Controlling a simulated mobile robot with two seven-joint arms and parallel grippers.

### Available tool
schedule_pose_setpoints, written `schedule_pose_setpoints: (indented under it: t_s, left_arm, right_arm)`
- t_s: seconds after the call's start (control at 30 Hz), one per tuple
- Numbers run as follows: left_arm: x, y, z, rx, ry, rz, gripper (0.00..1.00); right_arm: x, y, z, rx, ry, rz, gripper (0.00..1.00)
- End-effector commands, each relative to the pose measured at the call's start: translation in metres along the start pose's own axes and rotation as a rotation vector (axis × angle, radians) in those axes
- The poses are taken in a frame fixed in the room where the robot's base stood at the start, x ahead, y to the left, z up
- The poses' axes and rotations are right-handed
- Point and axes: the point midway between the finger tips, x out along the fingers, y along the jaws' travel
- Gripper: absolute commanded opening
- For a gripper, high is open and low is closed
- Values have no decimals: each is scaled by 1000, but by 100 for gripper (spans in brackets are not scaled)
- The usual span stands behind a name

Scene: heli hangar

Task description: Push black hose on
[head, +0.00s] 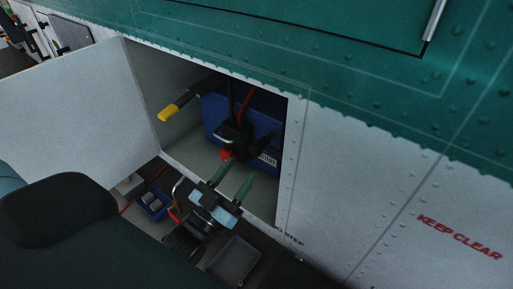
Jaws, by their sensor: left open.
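My left gripper (236,173) is at the mouth of an open compartment, its two green-tipped fingers apart and pointing inward. Nothing shows between them. Just beyond the fingers is a black fitting (236,137) in front of a blue box (268,126). A dark upright line (231,97), possibly the black hose, runs up from the fitting beside a red line (245,103). I cannot tell whether the hose is seated on anything. A small red part (226,155) sits low on the fitting, close to the fingertips. My right gripper is not in view.
A white door (75,100) stands open left of the compartment. A yellow-ended handle (169,113) juts out inside at left. Riveted white panel (385,190) bounds the right, and a green panel (300,45) overhangs above. A blue bin (153,205) and a grey tray (234,261) are below.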

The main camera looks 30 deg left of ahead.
Motion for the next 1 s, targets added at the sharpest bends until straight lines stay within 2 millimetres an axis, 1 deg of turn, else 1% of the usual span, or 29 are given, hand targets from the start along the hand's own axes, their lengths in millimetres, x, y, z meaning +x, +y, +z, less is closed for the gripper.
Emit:
schedule_pose_setpoints:
  t_s: [0.13, 0.3, 0.4, 0.5, 0.63, 0.87, 0.9, 1.0]
  left_arm:
    - [21, 0, -4, 0, 7, 1, 52]
    - [48, 0, -4, 0, 7, 1, 52]
    - [60, 0, -3, 0, 5, 1, 52]
    - [68, 0, -2, 0, 2, 1, 52]
    - [73, 1, -1, -1, -1, 1, 52]
    - [73, 1, 0, -1, -2, 1, 52]
    - [73, 1, 0, -1, -2, 1, 50]
    - [73, 1, 0, -1, -2, 1, 37]
  right_arm:
    - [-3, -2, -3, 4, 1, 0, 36]
    - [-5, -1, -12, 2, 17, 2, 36]
    - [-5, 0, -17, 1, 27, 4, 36]
    - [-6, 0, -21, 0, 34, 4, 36]
    - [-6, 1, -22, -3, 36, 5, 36]
    - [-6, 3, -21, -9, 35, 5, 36]
    - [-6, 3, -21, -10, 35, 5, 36]
    - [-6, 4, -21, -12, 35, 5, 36]
